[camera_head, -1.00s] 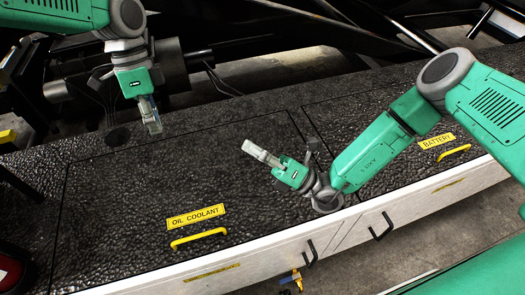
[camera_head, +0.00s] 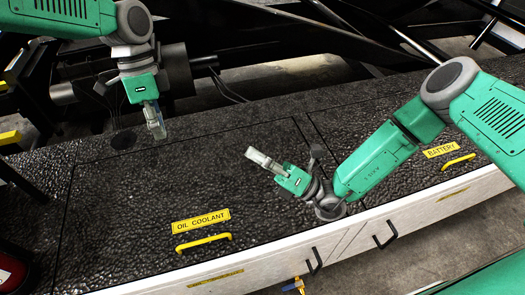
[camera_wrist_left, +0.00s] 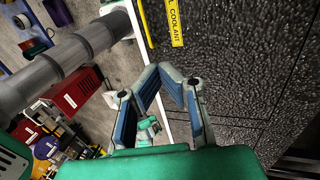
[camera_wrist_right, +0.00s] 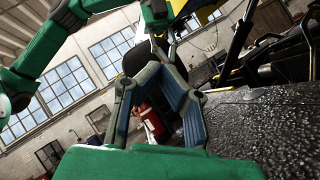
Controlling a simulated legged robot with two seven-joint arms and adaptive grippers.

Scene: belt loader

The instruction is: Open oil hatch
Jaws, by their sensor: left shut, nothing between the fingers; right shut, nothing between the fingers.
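The oil coolant hatch (camera_head: 130,200) is a black textured panel lying flat and closed in the deck, with a yellow "OIL COOLANT" label (camera_head: 201,222) and a yellow bar handle (camera_head: 204,242) near its front edge. The label also shows in the left wrist view (camera_wrist_left: 174,22), with part of the yellow handle (camera_wrist_left: 146,22) beside it. My left gripper (camera_head: 159,136) is shut and empty above the back part of the hatch, apart from the handle. My right gripper (camera_head: 250,153) is shut and empty over the hatch's right part, up and right of the handle.
A second hatch with a "BATTERY" label (camera_head: 441,150) and yellow handle (camera_head: 458,162) lies to the right. White cabinet fronts with black handles (camera_head: 386,231) run along the front edge. Dark machinery (camera_head: 270,50) stands behind the deck. The space around the yellow oil handle is clear.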

